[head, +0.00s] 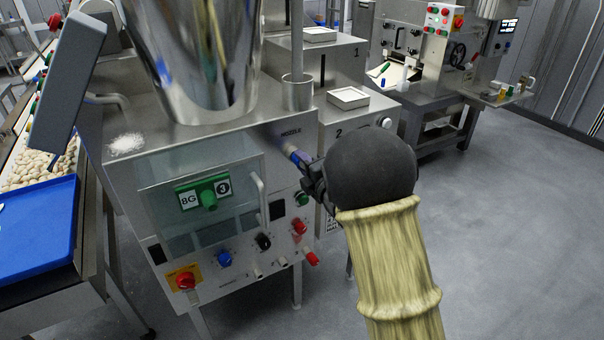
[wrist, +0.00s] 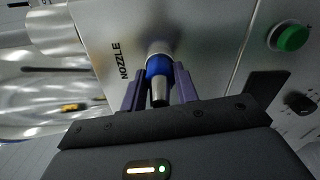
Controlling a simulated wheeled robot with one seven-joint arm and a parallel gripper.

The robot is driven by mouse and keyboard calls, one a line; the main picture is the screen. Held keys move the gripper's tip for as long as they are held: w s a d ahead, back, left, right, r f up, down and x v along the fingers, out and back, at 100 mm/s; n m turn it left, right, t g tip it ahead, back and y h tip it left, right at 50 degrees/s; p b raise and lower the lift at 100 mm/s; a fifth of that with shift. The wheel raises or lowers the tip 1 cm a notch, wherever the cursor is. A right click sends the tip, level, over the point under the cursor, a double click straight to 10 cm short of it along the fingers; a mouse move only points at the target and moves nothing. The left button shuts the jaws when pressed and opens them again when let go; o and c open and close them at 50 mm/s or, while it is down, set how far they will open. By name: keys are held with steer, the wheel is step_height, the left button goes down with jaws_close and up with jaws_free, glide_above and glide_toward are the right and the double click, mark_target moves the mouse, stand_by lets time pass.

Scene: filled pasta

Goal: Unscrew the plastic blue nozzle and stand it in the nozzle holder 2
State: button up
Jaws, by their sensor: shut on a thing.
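The blue nozzle (wrist: 159,68) sits on the machine's front beside the printed word NOZZLE, with a grey metal tip pointing toward the wrist camera. My gripper (wrist: 160,90) has its two purple fingers on either side of the nozzle and is shut on it. In the head view the blue nozzle (head: 294,155) shows just beyond my gripper (head: 306,168), partly hidden by it. Nozzle holder 2 (head: 348,97) appears to be the pale square tray on the step marked 2, right of the nozzle. It looks empty.
A similar tray (head: 319,35) is on the higher step marked 1. A metal cup (head: 297,92) stands left of holder 2. A green button (wrist: 292,38) is right of the nozzle. A clear guard door with a handle (head: 259,198) is at left. Open floor lies right.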

steer(key=shift+f+n+b, duration=0.25)
steer(key=shift+n+b, duration=0.7)
steer(key=shift+n, duration=0.15)
steer(key=shift+r+n, duration=0.25)
steer(key=shift+n, duration=0.15)
steer(key=n+b, duration=0.1)
steer(key=b, duration=0.1)
steer(key=shift+f+n+b, duration=0.3)
steer(key=shift+f+b, duration=0.05)
steer(key=n+b, duration=0.9)
steer(key=b, duration=0.1)
steer(key=shift+s+b, duration=0.1)
steer(key=shift+b, duration=0.2)
steer(key=shift+r+n, duration=0.35)
steer(key=shift+n, duration=0.05)
